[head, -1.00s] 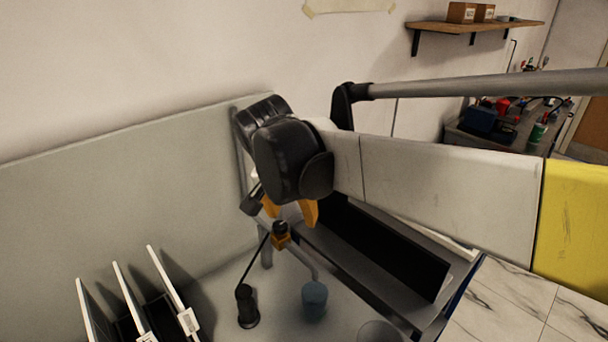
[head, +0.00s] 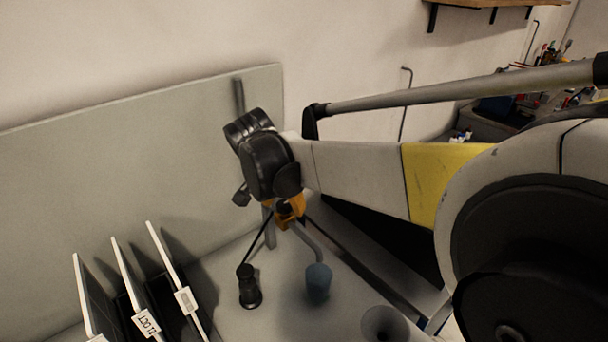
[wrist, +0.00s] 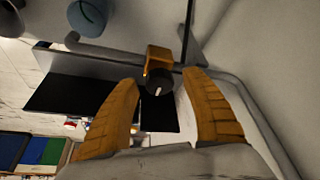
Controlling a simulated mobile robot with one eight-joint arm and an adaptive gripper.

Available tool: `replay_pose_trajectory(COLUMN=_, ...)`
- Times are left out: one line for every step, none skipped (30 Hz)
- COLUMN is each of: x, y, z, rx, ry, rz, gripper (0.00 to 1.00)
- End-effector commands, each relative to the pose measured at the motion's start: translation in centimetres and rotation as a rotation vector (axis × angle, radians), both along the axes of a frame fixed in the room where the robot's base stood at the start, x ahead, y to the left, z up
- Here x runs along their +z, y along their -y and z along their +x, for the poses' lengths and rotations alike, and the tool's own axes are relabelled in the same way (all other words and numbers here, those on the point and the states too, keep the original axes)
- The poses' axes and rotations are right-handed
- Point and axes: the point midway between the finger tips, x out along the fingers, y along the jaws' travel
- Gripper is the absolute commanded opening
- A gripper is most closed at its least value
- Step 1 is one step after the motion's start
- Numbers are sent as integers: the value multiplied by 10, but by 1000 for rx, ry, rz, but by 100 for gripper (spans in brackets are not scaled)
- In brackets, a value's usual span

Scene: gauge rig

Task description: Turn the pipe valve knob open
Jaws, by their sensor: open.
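The valve knob (wrist: 157,88) is black with a white mark on its face and sits on an orange valve body (wrist: 158,58). In the wrist view it stands between the two orange fingertips of my gripper (wrist: 161,82), with space showing on both sides. The gripper is open, and I see no finger touching the knob. In the head view, my gripper (head: 290,207) is down at the valve, where its orange fingers overlap the orange body and partly hide the knob.
A blue cylinder (head: 318,283) and a black fitting (head: 248,287) stand on the grey bench near the valve. Several upright panels (head: 180,285) stand at lower left. A grey backboard (head: 140,150) rises behind. A dark recess lies right of the valve.

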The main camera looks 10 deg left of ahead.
Motion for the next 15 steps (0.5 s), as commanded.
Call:
replay_pose_trajectory(x=-1, y=0, z=0, rx=0, ry=0, rz=0, gripper=56)
replay_pose_trajectory(x=-1, y=0, z=1, rx=0, ry=0, rz=0, gripper=56)
replay_pose_trajectory(x=-1, y=0, z=1, rx=0, ry=0, rz=0, gripper=56)
replay_pose_trajectory(x=-1, y=0, z=1, rx=0, ry=0, rz=0, gripper=56)
replay_pose_trajectory(x=-1, y=0, z=1, rx=0, ry=0, rz=0, gripper=56)
replay_pose_trajectory(x=-1, y=0, z=1, rx=0, ry=0, rz=0, gripper=56)
replay_pose_trajectory(x=-1, y=0, z=0, rx=0, ry=0, rz=0, gripper=56)
replay_pose_trajectory(x=-1, y=0, z=0, rx=0, ry=0, rz=0, gripper=54)
replay_pose_trajectory(x=-1, y=0, z=0, rx=0, ry=0, rz=0, gripper=42)
replay_pose_trajectory(x=-1, y=0, z=0, rx=0, ry=0, rz=0, gripper=33)
replay_pose_trajectory(x=-1, y=0, z=0, rx=0, ry=0, rz=0, gripper=23)
replay_pose_trajectory(x=-1, y=0, z=0, rx=0, ry=0, rz=0, gripper=11)
replay_pose_trajectory(x=-1, y=0, z=0, rx=0, ry=0, rz=0, gripper=2)
replay_pose_trajectory(x=-1, y=0, z=0, rx=0, ry=0, rz=0, gripper=2)
replay_pose_trajectory(x=-1, y=0, z=0, rx=0, ry=0, rz=0, gripper=2)
